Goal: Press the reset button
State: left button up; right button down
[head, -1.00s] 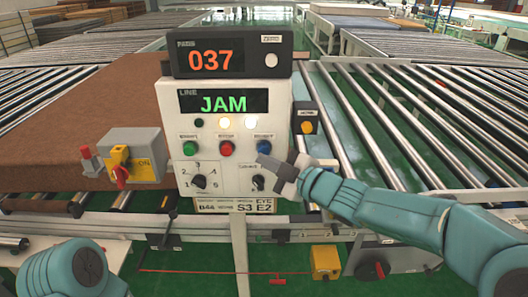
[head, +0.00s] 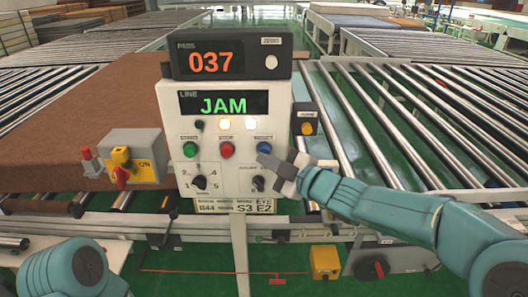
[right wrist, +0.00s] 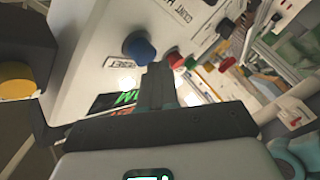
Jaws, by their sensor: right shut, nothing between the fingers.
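The blue reset button (head: 264,148) is at the right end of a row on the white control panel (head: 235,178). A green button (head: 190,149) and a red button (head: 227,150) sit to its left. The line display (head: 223,104) reads JAM. My right gripper (head: 263,160) is shut and empty, its tip just below the blue button. In the right wrist view the shut fingers (right wrist: 155,75) point close to the blue button (right wrist: 139,48); I cannot tell whether they touch it. My left arm shows at the lower left, its gripper out of view.
A pass counter (head: 232,55) reading 037 stands on top of the panel. Dark selector knobs (head: 199,182) sit under the buttons. A grey box with a yellow and red switch (head: 135,155) is at left. A brown mattress (head: 75,120) lies on the left rollers.

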jog(key=shift+w+p, duration=0.65)
jog(key=shift+w, duration=0.2)
dwell(0.9)
jog(key=shift+s, duration=0.15)
jog(key=shift+s+b, duration=1)
jog(key=shift+s, duration=0.15)
jog(key=s+b, duration=0.3)
jog(key=s, duration=0.2)
